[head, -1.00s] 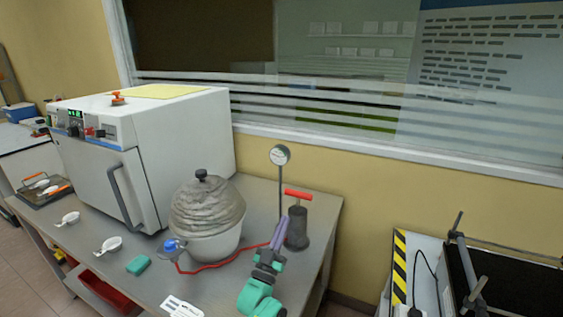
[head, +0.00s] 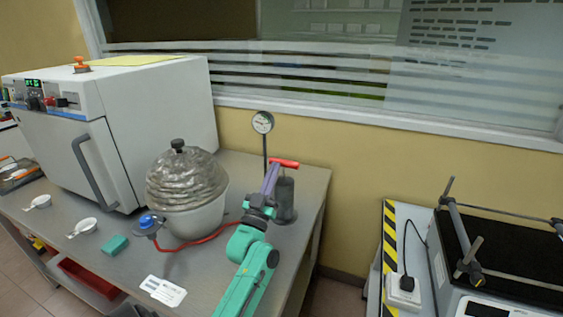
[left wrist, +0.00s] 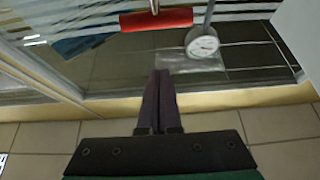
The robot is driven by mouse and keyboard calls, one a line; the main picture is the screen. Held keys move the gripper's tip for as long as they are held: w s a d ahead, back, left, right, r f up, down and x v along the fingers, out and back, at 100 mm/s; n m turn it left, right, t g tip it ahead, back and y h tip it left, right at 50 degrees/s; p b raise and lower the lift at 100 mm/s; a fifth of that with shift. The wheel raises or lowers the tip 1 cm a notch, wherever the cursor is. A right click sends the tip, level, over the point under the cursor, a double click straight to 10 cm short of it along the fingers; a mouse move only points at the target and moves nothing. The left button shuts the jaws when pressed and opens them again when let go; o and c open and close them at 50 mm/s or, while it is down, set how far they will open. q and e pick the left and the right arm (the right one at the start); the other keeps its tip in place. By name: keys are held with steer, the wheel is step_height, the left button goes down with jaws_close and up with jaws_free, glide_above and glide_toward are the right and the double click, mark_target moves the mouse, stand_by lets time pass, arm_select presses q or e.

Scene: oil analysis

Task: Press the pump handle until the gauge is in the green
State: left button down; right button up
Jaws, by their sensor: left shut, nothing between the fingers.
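The pump is a dark upright cylinder (head: 285,200) near the table's right edge. Its red T-shaped handle (head: 285,163) sits above the body on a short rod. The handle also shows at the top of the left wrist view (left wrist: 156,19). The round white gauge (head: 263,122) stands on a thin post behind the pump and shows in the left wrist view (left wrist: 202,43); its needle is too small to read. My left gripper (head: 273,168) is shut and empty, its purple fingers pointing up beside the handle's left end. Contact cannot be told. My right gripper is out of view.
A foil-covered white vessel (head: 190,185) stands left of the pump, with a red hose (head: 205,240) running from its blue-topped fitting (head: 147,222). A white oven (head: 120,125) fills the left. A label card (head: 163,290) lies in front.

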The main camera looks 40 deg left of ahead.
mark_target(284, 163)
arm_select(q)
steer(key=w, duration=0.2)
steer(key=w+a, duration=0.1)
steer(key=w+a+p, duration=0.1)
steer(key=w, duration=0.1)
steer(key=shift+w+f, duration=0.2)
steer(key=shift+w, duration=0.1)
steer(key=shift+f, duration=0.2)
